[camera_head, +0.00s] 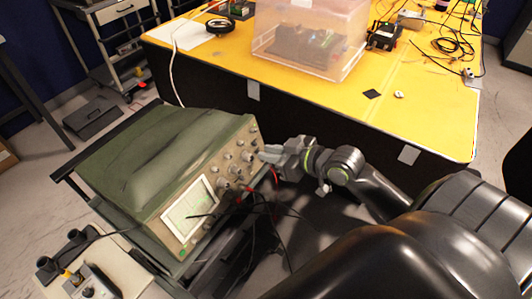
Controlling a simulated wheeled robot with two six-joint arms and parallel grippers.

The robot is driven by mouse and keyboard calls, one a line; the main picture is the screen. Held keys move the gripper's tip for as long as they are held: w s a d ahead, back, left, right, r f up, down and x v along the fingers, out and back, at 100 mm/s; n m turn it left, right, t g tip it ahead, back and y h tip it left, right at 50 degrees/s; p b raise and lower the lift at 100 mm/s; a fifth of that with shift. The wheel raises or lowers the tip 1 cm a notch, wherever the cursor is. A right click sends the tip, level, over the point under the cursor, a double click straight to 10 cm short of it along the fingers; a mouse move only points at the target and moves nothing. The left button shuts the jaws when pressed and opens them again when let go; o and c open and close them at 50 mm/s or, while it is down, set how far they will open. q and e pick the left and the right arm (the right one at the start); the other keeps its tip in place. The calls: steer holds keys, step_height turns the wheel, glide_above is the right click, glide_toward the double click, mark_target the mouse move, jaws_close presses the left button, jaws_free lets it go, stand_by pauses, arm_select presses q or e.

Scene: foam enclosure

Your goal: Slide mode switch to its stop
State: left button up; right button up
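A green oscilloscope (155,160) stands on a dark cart, its front panel facing right toward my arm. The panel has a lit screen (187,210) and several knobs. The mode switch is too small to pick out among the controls. My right gripper (266,154) is at the upper right part of the panel, with its fingertips close against the controls. I cannot tell whether they touch the panel, or whether the fingers are open or shut. My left gripper is not in view.
Dark and red cables (262,200) hang from the panel below my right gripper. A yellow-topped table (430,110) with a clear plastic box (312,35) stands behind. A beige surface with a small device (92,285) is at lower left.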

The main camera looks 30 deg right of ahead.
steer(key=shift+x, duration=0.8)
jaws_close()
